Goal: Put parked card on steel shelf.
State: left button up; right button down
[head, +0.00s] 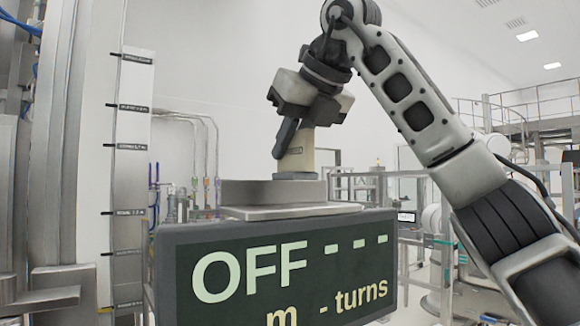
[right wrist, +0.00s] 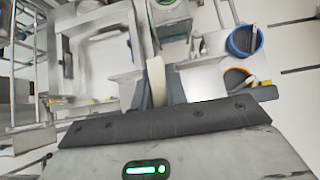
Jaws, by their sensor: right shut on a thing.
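My right gripper (head: 286,150) comes down from above in the head view and is shut on a cream card (head: 301,157). The card stands roughly upright, with a small dark mark near its top. In the right wrist view the pale card (right wrist: 157,82) shows edge-on between the dark fingers. Below it is a grey steel shelf (head: 245,193), a flat-topped block on a wider plate. My left gripper is not in view.
A dark display panel (head: 240,300) reading "OFF" and "m - turns" fills the space below the shelf. A tall pale scale board (head: 130,180) stands at left. Railings (head: 540,125) and pipes are behind. A blue-rimmed round container (right wrist: 245,42) shows in the right wrist view.

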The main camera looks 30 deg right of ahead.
aim_at(291, 165)
jog(key=f, duration=0.3)
jog(key=shift+w+d+f, duration=0.15)
jog(key=shift+w+f, duration=0.05)
jog(key=shift+w, duration=0.05)
jog(key=shift+f, duration=0.15)
jog(key=c, duration=1.4)
grip_release()
jog(key=shift+s+r, duration=0.1)
jog(key=shift+r, duration=0.1)
jog(key=v, duration=1.1)
jog(key=shift+s+r, duration=0.25)
jog(key=shift+r, duration=0.05)
